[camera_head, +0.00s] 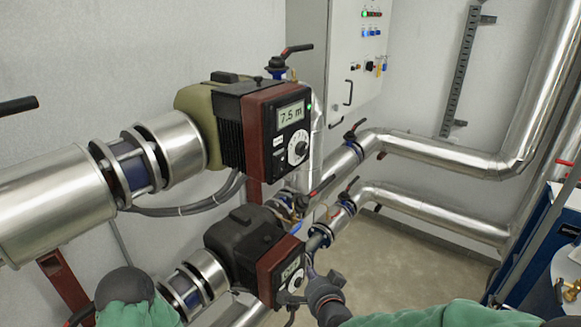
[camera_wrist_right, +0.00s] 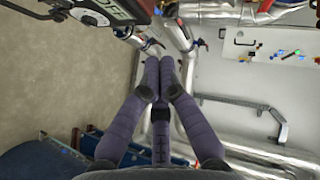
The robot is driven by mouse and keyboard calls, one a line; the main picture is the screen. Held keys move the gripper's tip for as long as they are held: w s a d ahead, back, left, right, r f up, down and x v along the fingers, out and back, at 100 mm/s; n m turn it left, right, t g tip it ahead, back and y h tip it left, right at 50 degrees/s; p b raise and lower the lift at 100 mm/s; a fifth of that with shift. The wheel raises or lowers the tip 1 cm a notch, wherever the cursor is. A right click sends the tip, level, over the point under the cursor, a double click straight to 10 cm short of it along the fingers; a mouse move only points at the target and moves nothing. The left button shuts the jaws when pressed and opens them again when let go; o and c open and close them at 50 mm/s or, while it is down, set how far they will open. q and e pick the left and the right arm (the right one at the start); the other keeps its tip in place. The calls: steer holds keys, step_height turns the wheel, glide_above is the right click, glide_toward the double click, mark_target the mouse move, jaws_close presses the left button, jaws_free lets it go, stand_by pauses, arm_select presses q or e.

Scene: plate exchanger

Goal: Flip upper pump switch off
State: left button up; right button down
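The upper pump (camera_head: 270,125) has a green-beige body and a dark red-edged control face. Its display reads 7.5 m, with a white dial below and a small green light (camera_head: 309,106) at its right; which part is the switch is too small to tell. The lower pump (camera_head: 258,250) is similar and darker. My right gripper (camera_head: 313,258) is beside the lower pump's face, below the upper pump. In the right wrist view its fingertips (camera_wrist_right: 160,62) are together, with nothing seen between them. Part of a pump face (camera_wrist_right: 95,14) shows there. My left arm is at the lower left, its fingertips out of view.
A white control cabinet (camera_head: 345,55) hangs on the back wall. Blue equipment (camera_head: 540,235) stands at the right edge. Open floor (camera_head: 375,265) lies between it and the pumps.

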arm_select(q)
step_height(320, 180, up, 5)
steer(key=p, duration=0.4)
steer(key=shift+r, duration=0.1)
arm_select(e)
steer(key=s+r+m+t, duration=0.2)
steer(key=r+m, duration=0.1)
steer(key=r, duration=1)
steer(key=s+r+m+t, duration=0.2)
steer(key=r+m+t, duration=0.1)
steer(key=r, duration=1)
steer(key=shift+a+r+t, duration=0.15)
steer(key=shift+a+t, duration=0.15)
steer(key=shift+a, duration=0.1)
steer(key=shift+w, duration=0.15)
steer(key=p, duration=0.2)
glide_toward(282, 163)
steer(key=w+d+r, duration=0.2)
steer(key=w+d, duration=0.2)
arm_select(q)
steer(key=shift+r+p, duration=0.7)
steer(key=shift+r, duration=0.9)
arm_select(e)
steer(key=shift+w+a, duration=1.4)
steer(key=shift+a, duration=0.35)
